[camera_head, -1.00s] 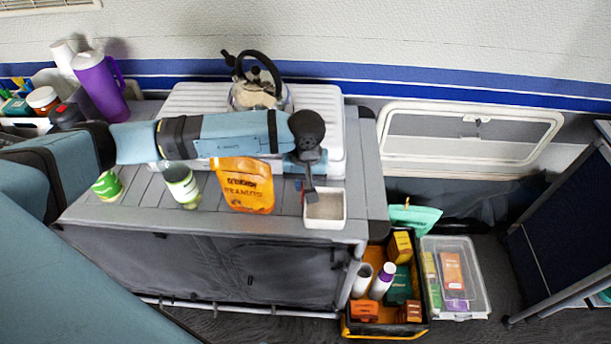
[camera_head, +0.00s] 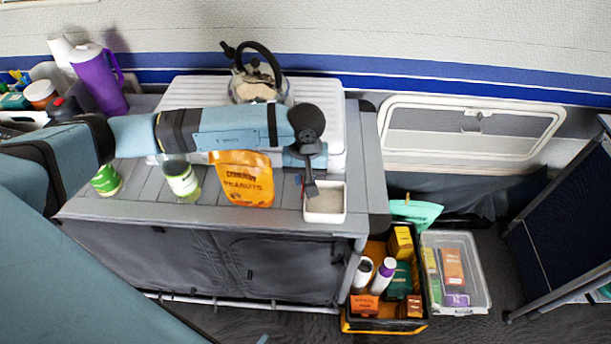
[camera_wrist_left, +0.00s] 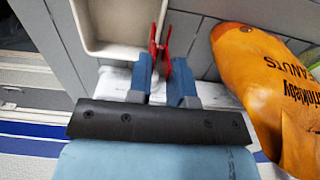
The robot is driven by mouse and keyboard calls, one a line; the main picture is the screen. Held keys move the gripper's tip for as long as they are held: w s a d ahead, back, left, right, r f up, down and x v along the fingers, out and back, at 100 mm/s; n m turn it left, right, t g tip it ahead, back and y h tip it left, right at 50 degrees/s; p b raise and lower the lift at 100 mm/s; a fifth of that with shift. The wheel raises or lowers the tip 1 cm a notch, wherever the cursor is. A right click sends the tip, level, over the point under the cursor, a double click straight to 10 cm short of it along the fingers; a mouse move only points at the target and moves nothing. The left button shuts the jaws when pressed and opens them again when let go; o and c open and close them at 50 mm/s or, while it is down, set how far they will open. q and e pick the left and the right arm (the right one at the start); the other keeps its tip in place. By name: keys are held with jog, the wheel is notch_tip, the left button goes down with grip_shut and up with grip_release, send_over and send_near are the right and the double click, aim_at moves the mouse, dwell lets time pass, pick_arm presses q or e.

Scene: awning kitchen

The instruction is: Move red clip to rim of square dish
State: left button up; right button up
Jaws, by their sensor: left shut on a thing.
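The square dish (camera_head: 325,216) is white and stands near the front right corner of the grey counter. Its corner fills the upper left of the left wrist view (camera_wrist_left: 116,48). My left gripper (camera_wrist_left: 163,60) is shut on the red clip (camera_wrist_left: 154,45), which sticks out past the blue fingertips. The clip overlaps the dish's right rim in that view; I cannot tell whether it touches. In the head view my left arm reaches across the counter, and the gripper hangs at the dish's back left corner. My right gripper is not in view.
An orange peanuts bag (camera_head: 243,180) stands left of the dish. A bottle (camera_head: 182,181), a green can (camera_head: 106,181) and a kettle (camera_head: 256,88) are also on the counter. A filled crate (camera_head: 430,312) and clear box (camera_head: 480,290) sit on the floor at right.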

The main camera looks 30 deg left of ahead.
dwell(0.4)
pick_arm(q)
jog(key=shift+f, duration=0.1)
jog(key=shift+f+b, duration=0.15)
jog(key=shift+b, duration=0.3)
jog(key=shift+f+b, duration=0.4)
jog(key=shift+b, duration=0.2)
jog(key=shift+f, duration=0.15)
jog(key=shift+f+b, duration=0.1)
jog(key=shift+b, duration=0.25)
dwell(0.4)
jog(key=shift+f+b, duration=0.3)
jog(key=shift+b, duration=0.2)
